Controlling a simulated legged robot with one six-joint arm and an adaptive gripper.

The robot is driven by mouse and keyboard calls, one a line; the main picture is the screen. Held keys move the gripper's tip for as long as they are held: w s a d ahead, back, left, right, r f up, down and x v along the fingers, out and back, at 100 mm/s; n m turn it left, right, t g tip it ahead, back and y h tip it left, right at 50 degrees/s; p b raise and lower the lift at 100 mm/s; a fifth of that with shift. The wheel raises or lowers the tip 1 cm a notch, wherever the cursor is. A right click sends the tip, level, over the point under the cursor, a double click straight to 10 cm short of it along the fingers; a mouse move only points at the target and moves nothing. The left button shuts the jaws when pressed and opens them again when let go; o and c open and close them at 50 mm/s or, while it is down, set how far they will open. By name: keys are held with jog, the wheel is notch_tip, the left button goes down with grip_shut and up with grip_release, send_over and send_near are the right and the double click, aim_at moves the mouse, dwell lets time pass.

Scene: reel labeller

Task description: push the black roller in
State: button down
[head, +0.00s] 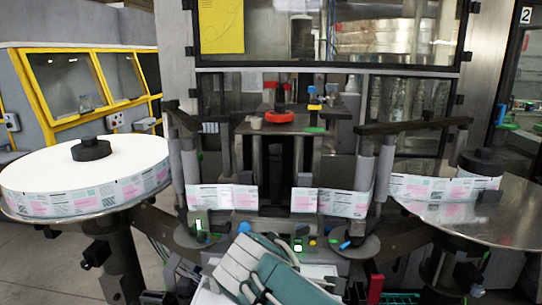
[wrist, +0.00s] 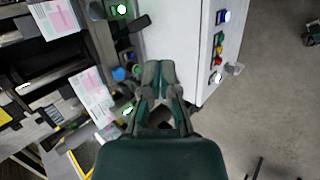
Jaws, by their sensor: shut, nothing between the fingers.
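My gripper (wrist: 159,68) shows in the wrist view, shut and empty. Its fingertips point toward the lower part of a white control box (wrist: 185,45). A short black cylinder (wrist: 139,24) lies beyond the fingertips, up and left, beside the box; it looks like a roller, apart from the fingers. I cannot tell surely whether it is the task's roller. In the head view my teal and grey arm covers the lower middle, and the fingertips cannot be made out there. Black hubs sit on the left reel (head: 91,149) and the right reel (head: 481,162).
Lit buttons (wrist: 218,48) line the white box's side. A blue knob (wrist: 119,74) is left of the fingers. Grey floor (wrist: 265,100) is open at right in the wrist view.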

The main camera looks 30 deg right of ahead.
jog(key=w+d+r+n+t+h, duration=0.2)
jog(key=w+d+r+n+h, duration=0.15)
jog(key=w+r+n, duration=0.3)
jog(key=n+t+h, duration=0.4)
jog(key=n, duration=0.6)
send_near(273, 152)
jog(key=shift+y, duration=0.25)
jog(key=x, duration=0.7)
jog(key=shift+w+d+r, duration=0.15)
jog(key=shift+d, duration=0.25)
jog(key=w+d, duration=0.2)
jog(key=w, duration=0.1)
jog(key=w+d, duration=0.1)
jog(key=w, duration=0.1)
jog(key=shift+d, duration=0.15)
jog(key=shift+r, duration=0.15)
